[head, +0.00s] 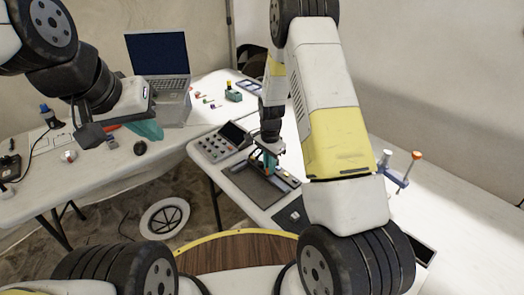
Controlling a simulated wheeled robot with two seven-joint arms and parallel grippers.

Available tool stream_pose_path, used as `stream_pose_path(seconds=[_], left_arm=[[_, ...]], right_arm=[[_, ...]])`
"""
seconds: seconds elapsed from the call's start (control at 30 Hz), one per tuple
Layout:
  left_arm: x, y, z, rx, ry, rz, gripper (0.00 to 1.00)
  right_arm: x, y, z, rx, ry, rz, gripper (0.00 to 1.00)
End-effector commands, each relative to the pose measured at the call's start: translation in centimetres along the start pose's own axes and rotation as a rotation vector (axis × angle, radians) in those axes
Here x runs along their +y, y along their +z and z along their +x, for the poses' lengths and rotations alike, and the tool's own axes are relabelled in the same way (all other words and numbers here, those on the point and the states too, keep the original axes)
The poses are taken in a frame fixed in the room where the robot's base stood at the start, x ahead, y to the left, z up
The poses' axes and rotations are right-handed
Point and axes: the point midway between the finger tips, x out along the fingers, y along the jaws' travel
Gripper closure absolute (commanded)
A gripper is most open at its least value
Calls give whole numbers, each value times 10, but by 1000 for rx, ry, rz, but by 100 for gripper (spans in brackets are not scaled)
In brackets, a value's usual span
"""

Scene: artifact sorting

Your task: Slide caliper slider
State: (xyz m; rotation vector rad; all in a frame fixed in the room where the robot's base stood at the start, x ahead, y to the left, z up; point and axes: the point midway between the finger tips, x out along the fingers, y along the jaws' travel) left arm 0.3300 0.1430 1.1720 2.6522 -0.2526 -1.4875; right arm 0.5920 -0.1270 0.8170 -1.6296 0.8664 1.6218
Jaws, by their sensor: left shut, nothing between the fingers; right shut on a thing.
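A caliper (288,178) appears as a small elongated thing lying on the dark tray (258,188) on the right-hand table; its scale and slider are too small to make out clearly. My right gripper (270,163) reaches down from above with its teal fingers at the caliper's far end. It is shut on what appears to be the caliper slider, and the fingers hide the contact.
A grey device with knobs and a screen (220,142) stands beside the tray. A blue stand with orange and white tops (400,172) is to the right. Bare white tabletop lies between.

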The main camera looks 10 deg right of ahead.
Motion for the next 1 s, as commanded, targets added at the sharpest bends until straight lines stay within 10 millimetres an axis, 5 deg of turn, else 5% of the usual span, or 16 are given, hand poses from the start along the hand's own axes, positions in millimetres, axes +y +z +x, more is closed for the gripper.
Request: stream_pose_path(seconds=[0.2, 0.6, 0.63, 0.73, 1.0], left_arm=[[0, 0, 0, 0, 0, 0, 100], [0, 0, 0, 0, 0, 0, 100], [0, 0, 0, 0, 0, 0, 100], [0, 0, 0, 0, 0, 0, 100], [0, 0, 0, 0, 0, 0, 100]], right_arm=[[50, 0, 0, -3, 10, 4, 100], [60, 0, 0, 0, 5, 1, 100], [60, 0, 0, 0, 5, 1, 84], [60, 0, 0, -1, 6, 1, 65], [60, 0, 0, -1, 7, 1, 65]])
